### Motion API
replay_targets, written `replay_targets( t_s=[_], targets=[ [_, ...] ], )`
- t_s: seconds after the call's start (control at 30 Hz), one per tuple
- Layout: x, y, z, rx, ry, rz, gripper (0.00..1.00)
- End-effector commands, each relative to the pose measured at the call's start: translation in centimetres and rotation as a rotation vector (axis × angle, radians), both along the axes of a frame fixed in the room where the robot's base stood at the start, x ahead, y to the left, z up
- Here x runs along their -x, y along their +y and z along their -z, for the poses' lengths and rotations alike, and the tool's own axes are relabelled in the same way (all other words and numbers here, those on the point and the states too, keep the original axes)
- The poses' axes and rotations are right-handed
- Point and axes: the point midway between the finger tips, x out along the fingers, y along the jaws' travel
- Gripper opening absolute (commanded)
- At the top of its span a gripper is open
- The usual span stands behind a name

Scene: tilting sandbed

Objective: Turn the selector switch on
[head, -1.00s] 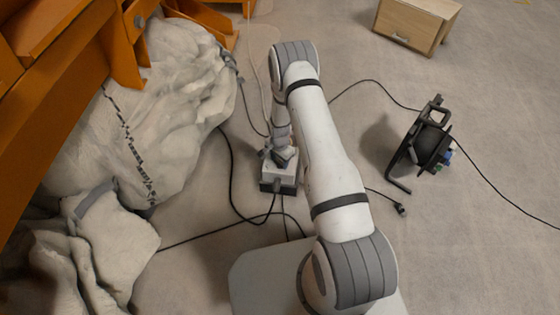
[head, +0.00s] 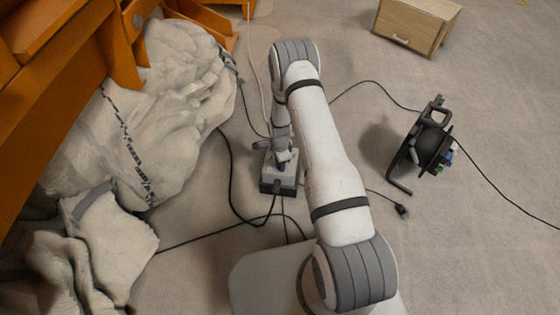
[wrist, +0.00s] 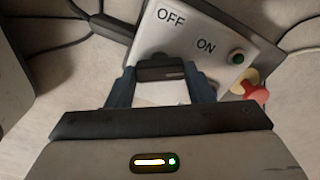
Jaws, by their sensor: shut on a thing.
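The control box (head: 283,180) stands on the floor in the head view, white on top with a dark base. In the wrist view its white panel (wrist: 185,40) carries the words OFF and ON. The black selector switch (wrist: 160,69) lies between the two blue-grey fingertips of my gripper (wrist: 161,80). My gripper is shut on its handle from both ends. In the head view my gripper (head: 284,160) is over the box and hides the switch.
A green button (wrist: 237,58) and a red knob on yellow (wrist: 255,91) sit on the panel right of the switch. Black cables run around the box. A cable reel (head: 432,148) and a wooden cabinet (head: 415,25) stand to the right. Large pale bags (head: 165,110) lie left.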

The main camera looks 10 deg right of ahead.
Motion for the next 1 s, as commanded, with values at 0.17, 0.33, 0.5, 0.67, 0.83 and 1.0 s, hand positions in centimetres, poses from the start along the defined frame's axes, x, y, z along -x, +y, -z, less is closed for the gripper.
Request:
replay_targets(
  t_s=[0.17, 0.33, 0.5, 0.67, 0.83, 1.0],
  targets=[
    [0.1, -0.3, 0.0, 0.0, 0.004, 0.007, 0.24],
    [0.2, -0.3, 0.0, 0.0, 0.004, 0.006, 0.5],
    [0.1, -0.2, 0.0, 0.0, 0.003, 0.004, 0.64],
    [0.1, -0.1, 0.0, 0.0, 0.002, 0.002, 0.69],
    [0.0, 0.0, -0.2, 0.0, 0.001, 0.001, 0.69],
    [0.0, 0.0, -2.5, 0.0, 0.0, 0.001, 0.69]
  ],
)
